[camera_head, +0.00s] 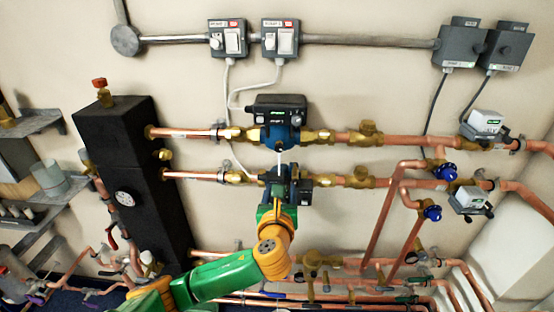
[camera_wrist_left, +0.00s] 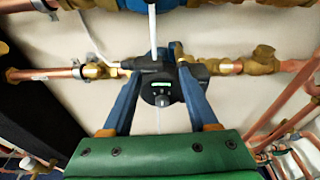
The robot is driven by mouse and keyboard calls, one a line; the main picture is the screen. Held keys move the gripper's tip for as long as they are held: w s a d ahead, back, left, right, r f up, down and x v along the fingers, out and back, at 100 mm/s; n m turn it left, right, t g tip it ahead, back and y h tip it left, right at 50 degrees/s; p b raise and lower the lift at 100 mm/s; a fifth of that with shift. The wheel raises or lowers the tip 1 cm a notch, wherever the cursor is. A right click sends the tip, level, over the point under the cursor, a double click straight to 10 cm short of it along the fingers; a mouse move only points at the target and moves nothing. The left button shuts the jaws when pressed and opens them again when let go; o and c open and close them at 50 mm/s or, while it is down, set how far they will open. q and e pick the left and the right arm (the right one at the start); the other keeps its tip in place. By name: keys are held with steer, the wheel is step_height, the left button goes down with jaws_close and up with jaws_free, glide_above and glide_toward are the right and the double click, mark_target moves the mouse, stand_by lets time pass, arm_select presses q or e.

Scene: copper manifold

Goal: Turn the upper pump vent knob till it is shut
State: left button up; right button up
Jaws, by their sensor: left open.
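The upper pump (camera_head: 279,136) is on the upper copper line in the head view, with a blue body and a dark control box (camera_head: 280,103). Small light round details show on its front; I cannot tell for sure which is the vent knob. Only the pump's blue underside (camera_wrist_left: 138,5) shows at the top of the left wrist view. My left gripper (camera_head: 281,172) is below the upper pump, in front of the lower pump. In the wrist view its blue fingers (camera_wrist_left: 157,62) are apart, with the lower pump's black face (camera_wrist_left: 146,90) visible between them. My right gripper is not in view.
A thin white cable (camera_wrist_left: 152,25) hangs between the pumps. Copper pipes with brass fittings (camera_head: 366,138) run along both lines. A black insulated column (camera_head: 118,150) stands left. Switch boxes (camera_head: 228,38) are above. The wall between the switches and the upper line is mostly clear.

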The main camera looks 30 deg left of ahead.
mark_target(279, 149)
arm_select(q)
step_height(279, 149, up, 8)
steer(key=s+m+t+y, duration=0.1)
steer(key=s+m+t, duration=0.1)
steer(key=m, duration=0.1)
steer(key=p+x, duration=0.1)
steer(key=x, duration=0.5)
steer(key=shift+w+a+f, duration=0.1)
steer(key=shift+w, duration=0.2)
steer(key=shift+s, duration=0.1)
jaws_close()
